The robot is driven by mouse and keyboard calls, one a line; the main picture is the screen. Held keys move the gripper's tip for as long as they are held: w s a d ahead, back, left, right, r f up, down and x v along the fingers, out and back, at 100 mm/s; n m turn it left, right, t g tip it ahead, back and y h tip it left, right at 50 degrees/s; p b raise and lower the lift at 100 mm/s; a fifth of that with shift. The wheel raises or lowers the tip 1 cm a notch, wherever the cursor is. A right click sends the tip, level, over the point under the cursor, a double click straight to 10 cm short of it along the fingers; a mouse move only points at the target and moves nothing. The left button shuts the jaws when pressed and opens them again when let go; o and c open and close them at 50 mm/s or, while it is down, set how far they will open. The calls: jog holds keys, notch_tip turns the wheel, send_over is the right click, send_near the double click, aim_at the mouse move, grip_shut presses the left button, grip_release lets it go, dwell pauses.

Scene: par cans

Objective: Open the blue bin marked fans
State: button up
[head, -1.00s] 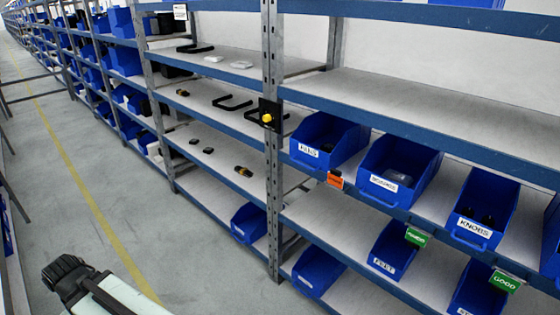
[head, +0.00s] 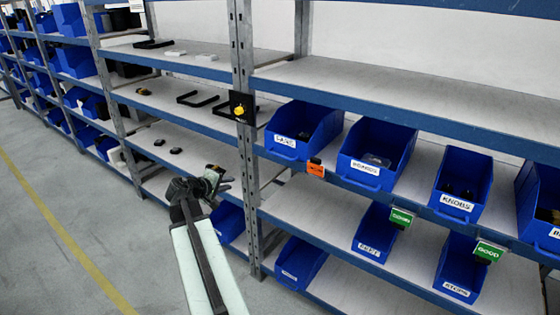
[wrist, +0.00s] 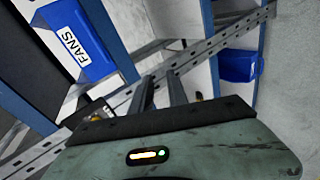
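The blue bin marked fans (head: 303,130) sits on the middle shelf, just right of the steel upright, with a white label on its front. Its top looks open in the head view. In the wrist view the fans bin (wrist: 90,62) is at the upper left, tilted, with the label readable as FANS. My gripper (head: 216,178) is in front of the shelf, left of the upright and below the bin, apart from it. In the wrist view the two fingers of my gripper (wrist: 160,82) stand apart with nothing between them.
A steel upright (head: 245,150) with a black plate and yellow knob (head: 240,110) stands between my gripper and the bin. An orange tag (head: 315,169) hangs on the shelf edge. A knobs bin (head: 462,185) and other blue bins are to the right. The aisle floor (head: 60,230) is clear.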

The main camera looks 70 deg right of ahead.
aim_at(281, 157)
jog(key=s+d+r+g+h, duration=0.25)
jog(key=s+d+r, duration=0.25)
jog(key=s+d, duration=0.7)
jog(key=shift+n, duration=0.3)
jog(key=b+x, duration=0.2)
jog(key=x, duration=0.5)
jog(key=shift+d+r, duration=0.1)
jog(key=shift+s, duration=0.1)
grip_shut()
